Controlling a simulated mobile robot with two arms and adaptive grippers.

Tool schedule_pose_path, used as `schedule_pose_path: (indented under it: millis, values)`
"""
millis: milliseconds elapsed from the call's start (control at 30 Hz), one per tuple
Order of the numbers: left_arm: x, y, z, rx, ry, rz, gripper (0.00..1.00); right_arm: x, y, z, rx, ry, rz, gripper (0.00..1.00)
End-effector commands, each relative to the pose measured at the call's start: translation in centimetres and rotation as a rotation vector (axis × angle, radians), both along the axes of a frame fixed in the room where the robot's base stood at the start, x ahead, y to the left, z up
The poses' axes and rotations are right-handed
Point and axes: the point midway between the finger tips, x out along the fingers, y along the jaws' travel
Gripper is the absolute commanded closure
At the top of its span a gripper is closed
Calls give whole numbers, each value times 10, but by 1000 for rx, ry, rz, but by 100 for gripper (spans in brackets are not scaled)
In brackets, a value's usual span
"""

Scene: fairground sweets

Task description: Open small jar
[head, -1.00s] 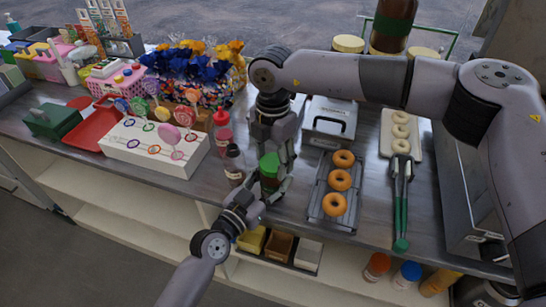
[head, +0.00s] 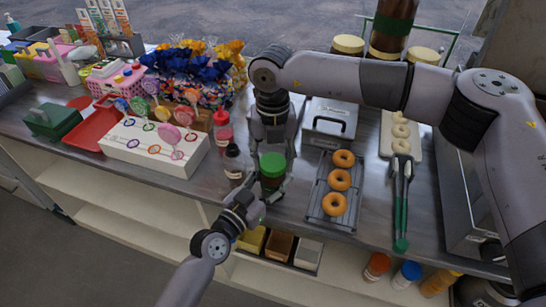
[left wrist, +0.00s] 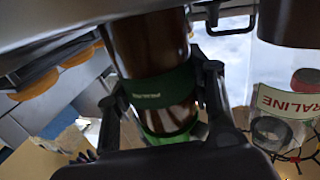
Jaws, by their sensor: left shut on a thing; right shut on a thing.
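The small jar (head: 271,182) has a dark brown body and a green lid (head: 272,161). It stands upright near the front edge of the counter. My left gripper (head: 268,194) reaches in from the front and is shut around the jar's body. In the left wrist view the brown jar with its green band (left wrist: 160,88) sits between both fingers. My right gripper (head: 272,167) comes down from above and is shut on the green lid, with its fingers at the lid's sides. I cannot tell whether the lid is loose.
A dark-capped bottle (head: 234,165) stands just left of the jar; its label reads PRALINE in the left wrist view (left wrist: 288,103). A red-capped bottle (head: 223,132) stands behind it. A rack with doughnuts (head: 316,198) is close on the right. A white lollipop stand (head: 125,152) is further left.

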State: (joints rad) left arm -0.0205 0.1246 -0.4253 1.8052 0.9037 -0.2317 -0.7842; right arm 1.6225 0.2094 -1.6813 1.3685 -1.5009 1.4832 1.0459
Motion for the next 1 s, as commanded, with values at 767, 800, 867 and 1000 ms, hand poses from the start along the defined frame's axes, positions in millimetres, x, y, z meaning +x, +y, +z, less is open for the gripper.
schedule_pose_path:
  millis: [767,800,867,1000]
  values:
    - [0,0,0,0,0,0,100,0,0,1,0,1,1757,84]
    - [0,0,0,0,0,0,100,0,0,1,0,0,1847,84]
    - [0,0,0,0,0,0,100,0,0,1,0,0,1977,84]
    - [0,0,0,0,0,0,100,0,0,1,1,0,2220,84]
